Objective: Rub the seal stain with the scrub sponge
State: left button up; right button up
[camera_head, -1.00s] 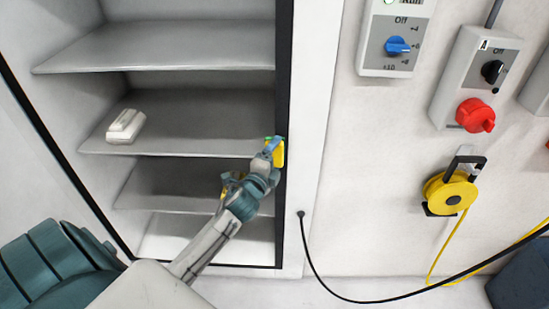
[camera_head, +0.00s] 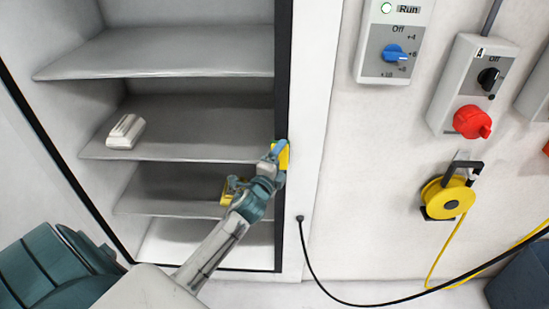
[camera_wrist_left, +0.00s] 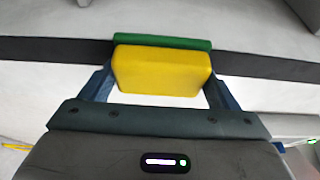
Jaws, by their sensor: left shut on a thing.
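My left gripper (camera_head: 277,150) is shut on the scrub sponge (camera_head: 284,156), a yellow block. In the left wrist view the sponge (camera_wrist_left: 160,72) sits between the two fingers, with its green scrub layer (camera_wrist_left: 160,42) on the far side, at the dark seal strip (camera_wrist_left: 60,49). In the head view the seal (camera_head: 283,60) runs down the right edge of the cabinet opening, and the sponge overlaps it. I cannot tell how firmly they touch. No stain shows; the sponge and gripper hide part of the seal. My right gripper is not in view.
The open cabinet has several grey shelves (camera_head: 190,50). A white block-like item (camera_head: 125,131) lies on one, and a yellow object (camera_head: 230,190) is partly hidden behind my arm. On the right wall are switch boxes (camera_head: 396,40), a yellow cable reel (camera_head: 447,198) and a black cable (camera_head: 330,290).

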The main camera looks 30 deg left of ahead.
pick_arm(q)
jog(key=shift+w+d+p, duration=0.2)
jog(key=shift+w+d, duration=0.1)
jog(key=shift+d, duration=0.25)
jog(key=shift+w+d+p, duration=0.15)
jog(key=shift+w+d, duration=0.1)
jog(key=shift+d, duration=0.25)
jog(key=shift+w+a, duration=0.1)
jog(key=shift+a, duration=0.05)
jog(key=shift+s+a+r+b, duration=0.1)
jog(key=shift+s+a, duration=0.25)
jog(key=shift+a, duration=0.2)
jog(key=shift+s+a+f+b, duration=0.15)
jog(key=shift+s+a, duration=0.15)
jog(key=shift+a, duration=0.25)
jog(key=shift+s+a+r+b, duration=0.15)
jog(key=shift+s+a, duration=0.2)
jog(key=shift+a, duration=0.2)
jog(key=shift+s, duration=0.1)
jog(key=shift+s+d, duration=0.5)
jog(key=shift+s, duration=0.3)
jog(key=shift+s+d, duration=0.5)
jog(key=shift+s, duration=0.25)
jog(key=shift+s+d, duration=0.5)
jog(key=shift+s, duration=0.3)
